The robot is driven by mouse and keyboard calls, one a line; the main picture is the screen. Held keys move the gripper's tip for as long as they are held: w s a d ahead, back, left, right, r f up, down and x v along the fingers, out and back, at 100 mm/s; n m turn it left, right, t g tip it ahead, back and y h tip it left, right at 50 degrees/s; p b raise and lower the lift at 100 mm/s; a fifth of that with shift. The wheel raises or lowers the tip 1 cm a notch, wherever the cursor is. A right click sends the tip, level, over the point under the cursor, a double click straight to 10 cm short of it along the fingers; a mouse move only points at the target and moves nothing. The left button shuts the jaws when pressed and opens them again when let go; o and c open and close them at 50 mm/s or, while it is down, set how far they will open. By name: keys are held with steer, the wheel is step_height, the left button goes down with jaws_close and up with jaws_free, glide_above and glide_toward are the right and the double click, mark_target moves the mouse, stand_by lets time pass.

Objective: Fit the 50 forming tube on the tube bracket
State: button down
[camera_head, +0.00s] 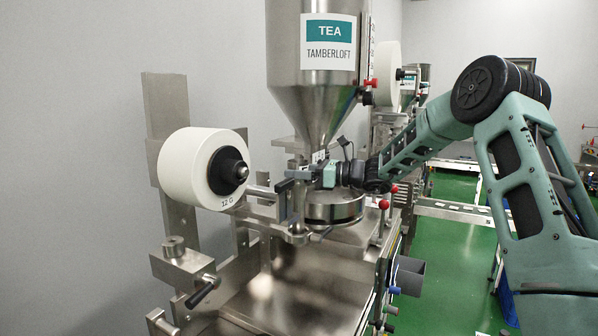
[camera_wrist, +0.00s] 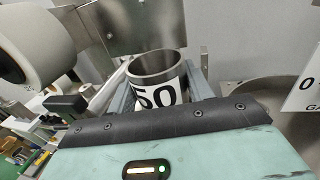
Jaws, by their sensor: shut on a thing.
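The 50 forming tube (camera_wrist: 158,88) is a steel tube with a white label, seen from above in the wrist view with its open rim up. My gripper (camera_head: 296,181) is shut on it, one finger on each side. In the head view the tube (camera_head: 299,206) stands upright below the fingers, in front of the hopper. Its lower end is at the ring of the tube bracket (camera_head: 298,238); I cannot tell whether it is seated in the ring or just above it.
The steel hopper (camera_head: 311,85) with a TEA sign stands just behind my gripper, above a round drum (camera_head: 335,209). A white film roll (camera_head: 190,168) marked 12 G is on the left. The steel tray (camera_head: 290,298) below is clear.

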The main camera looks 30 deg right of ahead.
steer(key=shift+f+b, duration=4.55)
steer(key=shift+f, duration=2)
steer(key=c, duration=0.6)
jaws_free()
steer(key=shift+o, duration=0.5)
steer(key=shift+f, duration=0.1)
steer(key=shift+s, duration=0.1)
steer(key=b+v, duration=0.3)
steer(key=v, duration=1.4)
steer(key=shift+d+r+b, duration=0.2)
steer(key=shift+r+b, duration=0.1)
steer(key=shift+b, duration=0.05)
